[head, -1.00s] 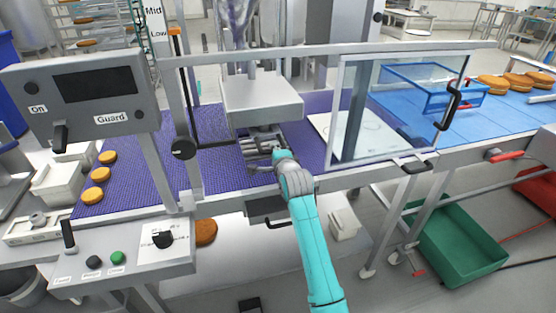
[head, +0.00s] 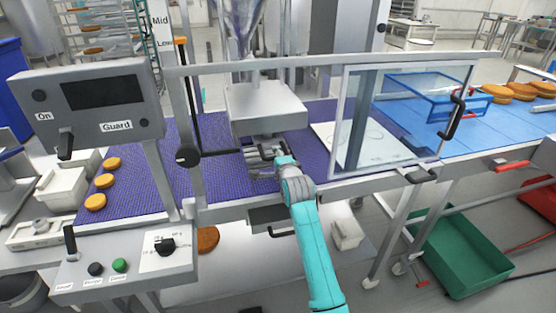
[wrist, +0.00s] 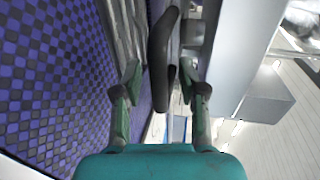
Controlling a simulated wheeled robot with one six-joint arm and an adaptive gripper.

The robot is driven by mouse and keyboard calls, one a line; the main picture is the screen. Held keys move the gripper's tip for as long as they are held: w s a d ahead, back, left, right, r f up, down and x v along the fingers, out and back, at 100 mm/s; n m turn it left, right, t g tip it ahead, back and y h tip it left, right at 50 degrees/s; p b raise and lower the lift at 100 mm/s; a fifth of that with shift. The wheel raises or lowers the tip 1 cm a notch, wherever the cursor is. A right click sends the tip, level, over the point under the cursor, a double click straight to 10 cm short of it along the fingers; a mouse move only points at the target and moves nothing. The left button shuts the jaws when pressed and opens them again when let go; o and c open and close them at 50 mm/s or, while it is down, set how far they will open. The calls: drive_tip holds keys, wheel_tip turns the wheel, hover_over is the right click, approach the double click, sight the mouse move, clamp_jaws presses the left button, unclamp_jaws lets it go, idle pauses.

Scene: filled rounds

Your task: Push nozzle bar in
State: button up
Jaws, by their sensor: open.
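The depositor head (head: 265,108) is a grey box above the purple belt. Metal parts that look like the nozzle bar (head: 258,142) show under it; in the wrist view ribbed metal (wrist: 124,35) runs at the upper left of the fingers. A black handle (wrist: 163,50) stands between and beyond the two fingertips in the wrist view. My gripper (wrist: 162,88) is open around the line of this handle, with gaps visible at the fingertips. In the head view my gripper (head: 264,160) is under the front of the depositor head. How far in the bar sits is hidden.
The clear guard (head: 385,115) with a black handle is at the right. A control box (head: 85,100) and lower button panel (head: 125,262) are at the left. Orange rounds (head: 104,180) lie on the purple belt (head: 150,170). A front rail runs under my arm.

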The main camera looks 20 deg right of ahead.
drive_tip(key=v, duration=1.2)
drive_tip(key=s+f+n, duration=0.4)
drive_tip(key=s+f, duration=0.6)
drive_tip(key=s, duration=0.4)
drive_tip(key=s+f+n, duration=0.4)
drive_tip(key=s+f, duration=0.5)
drive_tip(key=s, duration=0.4)
drive_tip(key=s+r+n, duration=0.3)
drive_tip(key=s+n, duration=0.2)
drive_tip(key=s, duration=1.1)
drive_tip(key=s+r+n, duration=0.3)
drive_tip(key=s+n, duration=0.2)
drive_tip(key=s, duration=1)
drive_tip(key=shift+s+r+g, duration=0.2)
drive_tip(key=shift+s+g, duration=0.2)
drive_tip(key=shift+a, duration=0.1)
